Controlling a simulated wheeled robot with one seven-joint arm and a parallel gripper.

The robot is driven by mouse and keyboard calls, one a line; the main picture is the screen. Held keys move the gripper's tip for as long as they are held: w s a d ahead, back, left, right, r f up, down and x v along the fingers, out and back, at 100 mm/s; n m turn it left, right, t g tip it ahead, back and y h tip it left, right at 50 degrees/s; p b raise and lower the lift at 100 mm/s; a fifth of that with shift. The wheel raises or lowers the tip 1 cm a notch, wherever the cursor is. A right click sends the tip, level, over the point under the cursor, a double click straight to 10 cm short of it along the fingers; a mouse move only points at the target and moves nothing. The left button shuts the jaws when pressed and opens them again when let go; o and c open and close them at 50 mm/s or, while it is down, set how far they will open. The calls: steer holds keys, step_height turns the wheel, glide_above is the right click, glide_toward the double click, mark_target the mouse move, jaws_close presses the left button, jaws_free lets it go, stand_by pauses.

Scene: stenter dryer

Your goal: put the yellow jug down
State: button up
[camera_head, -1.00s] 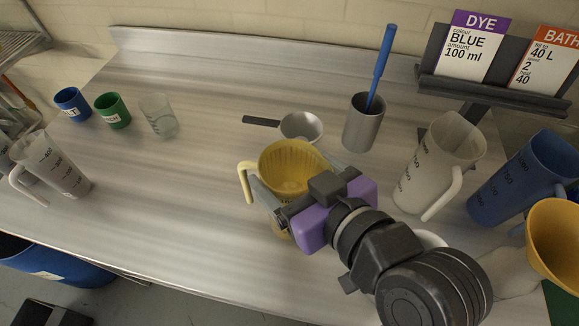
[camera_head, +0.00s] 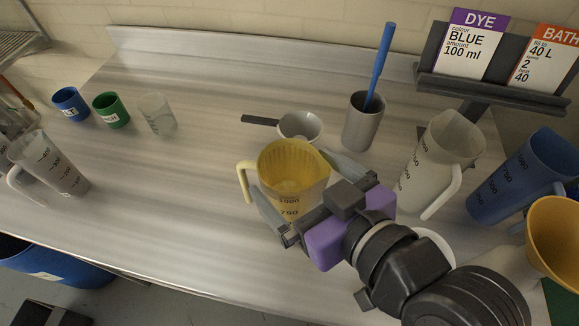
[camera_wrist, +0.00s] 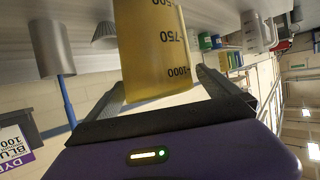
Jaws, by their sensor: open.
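The yellow jug (camera_head: 293,180) stands upright on the metal worktop in the middle of the head view, its handle to the left. Its printed scale now shows on the side facing my gripper. My gripper (camera_head: 303,190) is open, with one finger at each side of the jug and its body drawn back to the lower right. In the wrist view the yellow jug (camera_wrist: 155,45) shows between the spread fingers (camera_wrist: 160,85), with a gap between it and the palm. I cannot tell whether either finger still touches it.
A grey scoop (camera_head: 300,127) lies behind the jug, beside a grey cup (camera_head: 364,122) holding a blue-handled tool. A clear jug (camera_head: 440,160) and a blue jug (camera_head: 520,178) stand to the right. Small cups (camera_head: 111,110) stand back left. The worktop's left middle is clear.

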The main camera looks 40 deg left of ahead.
steer(key=p+v, duration=0.4)
steer(key=v, duration=0.5)
stand_by(0.5)
